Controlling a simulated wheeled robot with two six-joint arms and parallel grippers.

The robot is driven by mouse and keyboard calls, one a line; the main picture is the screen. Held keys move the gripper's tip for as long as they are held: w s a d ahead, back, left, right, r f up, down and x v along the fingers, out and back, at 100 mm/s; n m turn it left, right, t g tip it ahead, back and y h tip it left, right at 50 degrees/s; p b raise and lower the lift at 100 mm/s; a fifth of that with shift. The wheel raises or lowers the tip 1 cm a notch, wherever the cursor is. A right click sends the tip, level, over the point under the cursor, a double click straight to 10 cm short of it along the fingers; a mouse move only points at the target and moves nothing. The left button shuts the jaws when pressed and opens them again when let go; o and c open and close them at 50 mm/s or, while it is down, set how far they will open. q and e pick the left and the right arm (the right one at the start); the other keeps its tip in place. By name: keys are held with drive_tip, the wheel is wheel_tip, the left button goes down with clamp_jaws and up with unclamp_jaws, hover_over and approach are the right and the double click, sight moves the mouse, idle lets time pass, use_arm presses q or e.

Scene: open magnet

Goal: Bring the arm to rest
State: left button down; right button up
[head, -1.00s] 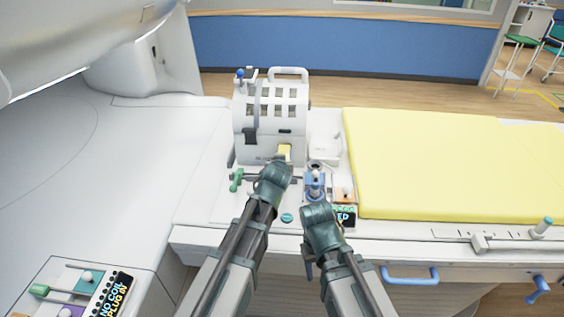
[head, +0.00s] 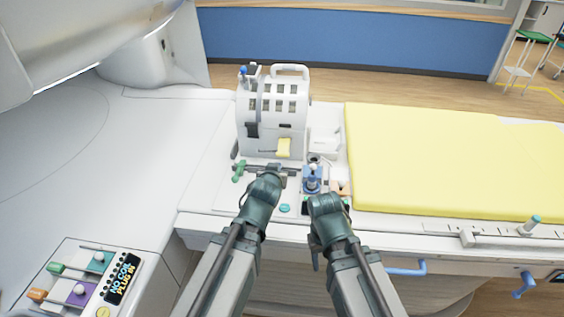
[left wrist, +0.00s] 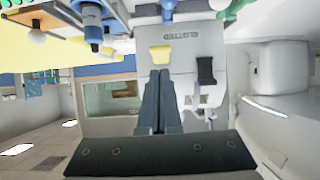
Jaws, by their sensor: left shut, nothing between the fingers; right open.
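My left gripper (left wrist: 160,78) shows in the left wrist view with its two dark fingers together and nothing between them. It points at a yellow tab (left wrist: 160,54) on the front of the white head coil, with a visible gap. In the head view the left wrist covers its fingers, and the yellow tab (head: 284,147) shows clear beyond it. The coil (head: 272,122) stands upright on the table. My right gripper (head: 322,204) is open, low in front of the blue fitting (head: 312,178); its fingertips are mostly hidden by its wrist.
A green-handled lever (head: 239,172) is left of my left wrist. A yellow mattress (head: 435,160) fills the table's right side. The scanner bore (head: 70,40) overhangs the upper left. White table left of the coil is clear.

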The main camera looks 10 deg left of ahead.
use_arm(q)
drive_tip(key=shift+s, duration=0.25)
drive_tip(key=shift+f, duration=0.1)
drive_tip(key=s+d+f+m+g, duration=0.1)
drive_tip(key=s+f+g, duration=0.2)
drive_tip(key=s, duration=0.4)
drive_tip(key=s+d+f+m+g, duration=0.1)
drive_tip(key=s+f+g, duration=0.3)
drive_tip(key=s, duration=0.3)
drive_tip(key=s+d+f+m+g+y, duration=0.1)
drive_tip(key=s+f+g, duration=0.3)
drive_tip(key=s, duration=0.4)
drive_tip(key=shift+d+f+m+g, duration=0.25)
drive_tip(key=shift+d+m+g, duration=0.2)
drive_tip(key=shift+g, duration=0.45)
